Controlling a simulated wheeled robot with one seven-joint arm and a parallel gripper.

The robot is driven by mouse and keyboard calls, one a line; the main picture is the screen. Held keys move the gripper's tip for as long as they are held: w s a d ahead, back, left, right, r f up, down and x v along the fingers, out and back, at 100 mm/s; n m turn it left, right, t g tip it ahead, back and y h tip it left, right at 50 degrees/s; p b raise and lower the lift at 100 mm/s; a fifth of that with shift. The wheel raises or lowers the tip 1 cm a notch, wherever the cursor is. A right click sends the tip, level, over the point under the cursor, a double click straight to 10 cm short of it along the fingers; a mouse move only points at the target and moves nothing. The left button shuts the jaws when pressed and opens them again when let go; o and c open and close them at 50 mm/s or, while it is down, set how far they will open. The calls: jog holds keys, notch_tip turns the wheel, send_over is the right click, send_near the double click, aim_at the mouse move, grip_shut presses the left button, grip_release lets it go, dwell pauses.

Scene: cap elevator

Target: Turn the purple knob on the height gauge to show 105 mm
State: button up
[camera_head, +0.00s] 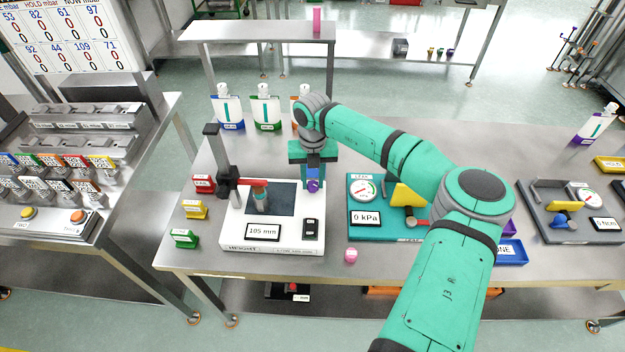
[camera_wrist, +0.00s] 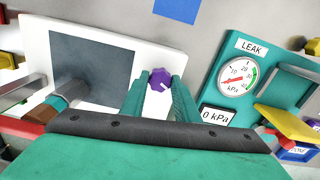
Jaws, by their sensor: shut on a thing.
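The height gauge (camera_head: 232,230) is a white base with a dark square plate and a dark post at its left. Its display (camera_head: 262,231) reads 105 mm. The purple knob (camera_head: 313,186) is at the gauge's right back corner; in the wrist view the knob (camera_wrist: 160,79) sits between my fingertips, its white mark pointing to the lower right. My gripper (camera_wrist: 157,88) reaches down from above and is shut on the knob. A grey cylinder with a brown and teal top (camera_head: 261,198) stands on the plate under the gauge's arm.
A teal leak tester (camera_head: 357,229) reading 0 kPa stands just right of the gauge. Red (camera_head: 204,184), yellow (camera_head: 195,209) and green (camera_head: 185,239) labelled blocks line the left. A pink piece (camera_head: 351,255) lies in front. Pouches (camera_head: 265,112) stand behind.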

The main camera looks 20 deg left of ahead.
aim_at(313, 184)
jog(key=o, duration=1)
jog(key=shift+o, duration=0.2)
jog(key=shift+r, duration=0.15)
notch_tip(313, 184, up, 11)
jog(key=shift+f, duration=0.2)
